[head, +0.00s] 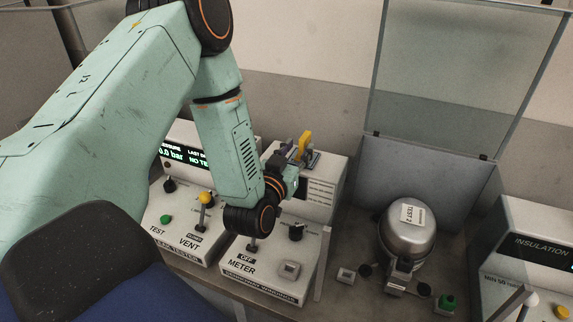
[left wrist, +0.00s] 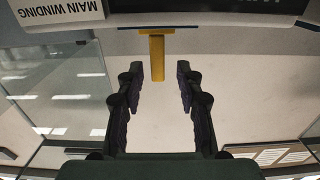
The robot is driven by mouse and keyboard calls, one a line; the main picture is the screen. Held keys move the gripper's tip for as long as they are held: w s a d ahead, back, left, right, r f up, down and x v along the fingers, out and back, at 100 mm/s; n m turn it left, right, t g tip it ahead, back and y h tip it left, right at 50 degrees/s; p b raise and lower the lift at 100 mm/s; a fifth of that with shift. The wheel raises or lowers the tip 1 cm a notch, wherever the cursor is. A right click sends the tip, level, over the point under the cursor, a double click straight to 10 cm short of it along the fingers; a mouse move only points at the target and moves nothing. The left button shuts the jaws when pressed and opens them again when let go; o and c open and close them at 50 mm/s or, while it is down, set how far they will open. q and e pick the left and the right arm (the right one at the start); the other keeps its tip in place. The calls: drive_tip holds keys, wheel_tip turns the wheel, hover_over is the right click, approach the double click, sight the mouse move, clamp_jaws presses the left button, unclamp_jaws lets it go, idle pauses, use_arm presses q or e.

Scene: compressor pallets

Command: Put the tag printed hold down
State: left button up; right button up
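My left gripper (head: 299,158) is over the top of the winding meter box (head: 318,190), partly hidden by my arm. In the left wrist view the gripper (left wrist: 159,80) is open, its two dark fingers apart. A yellow T-shaped piece (left wrist: 157,55) reaches between the fingertips, with a gap on each side. A yellow upright piece (head: 305,144) also shows by the gripper in the head view. I cannot tell whether it is a tag. No tag with the word hold is readable. My right gripper is not in view.
A steel compressor (head: 408,238) labelled TEST 2 stands in a bay under a raised clear cover (head: 450,80). A leak tester (head: 185,225) is at left and an insulation tester (head: 535,245) at right. Small bench space (head: 345,297) shows in front.

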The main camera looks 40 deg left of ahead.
use_arm(q)
drive_tip(key=v, duration=0.7)
idle(0.5)
